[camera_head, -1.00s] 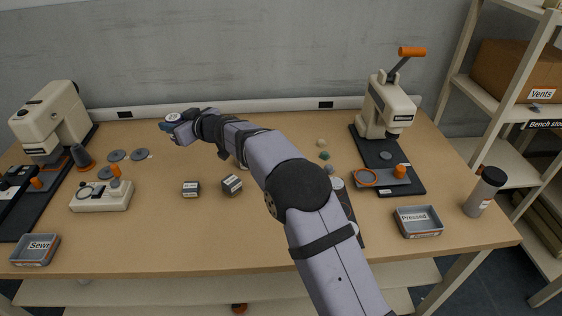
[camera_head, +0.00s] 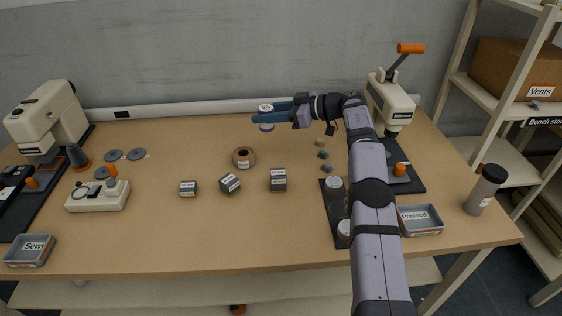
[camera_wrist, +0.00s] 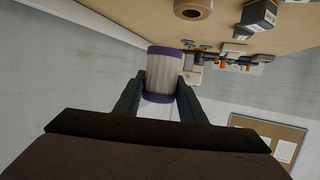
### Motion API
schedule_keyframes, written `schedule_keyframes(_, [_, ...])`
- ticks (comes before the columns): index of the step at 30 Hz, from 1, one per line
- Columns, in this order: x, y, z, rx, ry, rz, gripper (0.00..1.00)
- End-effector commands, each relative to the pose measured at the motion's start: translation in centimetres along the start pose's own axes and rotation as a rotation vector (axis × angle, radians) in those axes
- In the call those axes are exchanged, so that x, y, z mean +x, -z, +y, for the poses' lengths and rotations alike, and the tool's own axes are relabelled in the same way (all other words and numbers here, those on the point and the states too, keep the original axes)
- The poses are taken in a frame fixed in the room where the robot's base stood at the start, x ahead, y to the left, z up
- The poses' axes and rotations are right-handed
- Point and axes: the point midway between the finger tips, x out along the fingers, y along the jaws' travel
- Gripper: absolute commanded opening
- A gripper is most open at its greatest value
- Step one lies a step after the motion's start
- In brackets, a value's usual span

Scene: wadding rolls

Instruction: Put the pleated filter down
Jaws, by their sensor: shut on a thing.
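The pleated filter (camera_wrist: 160,75) is a white ribbed cylinder with purple end bands. My gripper (camera_head: 273,114) is shut on it, one finger on each side of its body in the wrist view. In the head view the filter (camera_head: 265,108) shows its pale labelled top above the blue fingers and its purple-banded lower end below them. It is held upright over the back middle of the table (camera_head: 190,135), apparently above the surface; the exact height cannot be told.
A brown roll (camera_head: 243,157) and dark labelled boxes (camera_head: 229,183) stand in front of the filter. A dark tray (camera_head: 333,222) with white-topped pieces lies partly behind my arm. A press (camera_head: 391,100) stands at right. The back left table is mostly clear.

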Motion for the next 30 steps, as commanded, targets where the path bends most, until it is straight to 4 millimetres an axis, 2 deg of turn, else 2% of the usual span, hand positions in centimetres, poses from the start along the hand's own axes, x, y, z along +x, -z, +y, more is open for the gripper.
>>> schedule_keyframes(3, [-2.0,-1.5,0.3,0.000,0.008,0.001,0.10])
schedule_keyframes(9, [-3.5,-2.8,0.5,-0.006,0.016,0.001,0.10])
schedule_keyframes(14, [-3.6,-3.3,0.5,-0.006,0.017,0.001,0.10])
schedule_keyframes(24, [-2.3,-7.2,0.5,-0.003,0.016,0.002,0.10])
schedule_keyframes(30, [-2.1,-7.8,0.5,-0.007,0.016,0.002,0.10])
